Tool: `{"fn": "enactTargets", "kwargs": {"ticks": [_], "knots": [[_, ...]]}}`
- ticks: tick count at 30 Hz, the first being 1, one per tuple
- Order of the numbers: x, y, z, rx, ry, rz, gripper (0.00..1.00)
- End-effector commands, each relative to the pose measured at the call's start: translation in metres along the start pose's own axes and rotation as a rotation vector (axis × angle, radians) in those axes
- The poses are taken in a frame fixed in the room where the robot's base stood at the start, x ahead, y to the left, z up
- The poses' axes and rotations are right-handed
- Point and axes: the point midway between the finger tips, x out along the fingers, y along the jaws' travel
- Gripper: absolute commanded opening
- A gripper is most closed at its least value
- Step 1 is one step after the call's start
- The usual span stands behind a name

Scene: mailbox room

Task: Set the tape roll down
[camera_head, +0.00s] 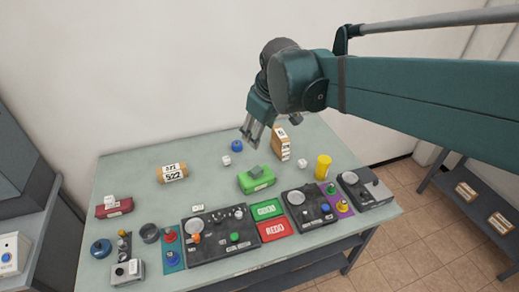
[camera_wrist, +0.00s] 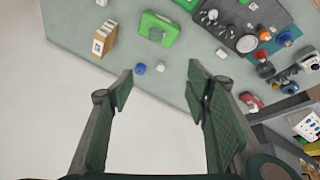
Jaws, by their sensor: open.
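A small blue round thing (camera_head: 237,146), which looks like the tape roll, rests on the table's back part. It also shows in the wrist view (camera_wrist: 140,69), beyond my fingertips. My gripper (camera_head: 250,133) is above the table's back edge, close to the blue thing in the picture. In the wrist view my gripper (camera_wrist: 160,78) has its two fingers wide apart with nothing between the pads. Another blue round thing (camera_head: 101,248) sits at the table's front left, and a dark ring (camera_head: 149,234) stands near it; I cannot tell for sure which is tape.
A white cube (camera_head: 226,160) lies beside the near blue thing. A brown labelled box (camera_head: 282,145) stands to its right, with a green block (camera_head: 257,180) in front. Control panels (camera_head: 219,235) crowd the front.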

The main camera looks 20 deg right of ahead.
Motion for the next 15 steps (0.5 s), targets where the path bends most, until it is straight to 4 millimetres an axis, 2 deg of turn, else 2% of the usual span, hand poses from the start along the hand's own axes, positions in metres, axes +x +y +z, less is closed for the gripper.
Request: {"fn": "enactTargets", "kwargs": {"ticks": [6,15], "knots": [[-0.014,-0.021,0.035,0.113,0.037,0.018,0.48],[-0.025,-0.049,0.081,0.269,0.089,0.036,0.48]]}}
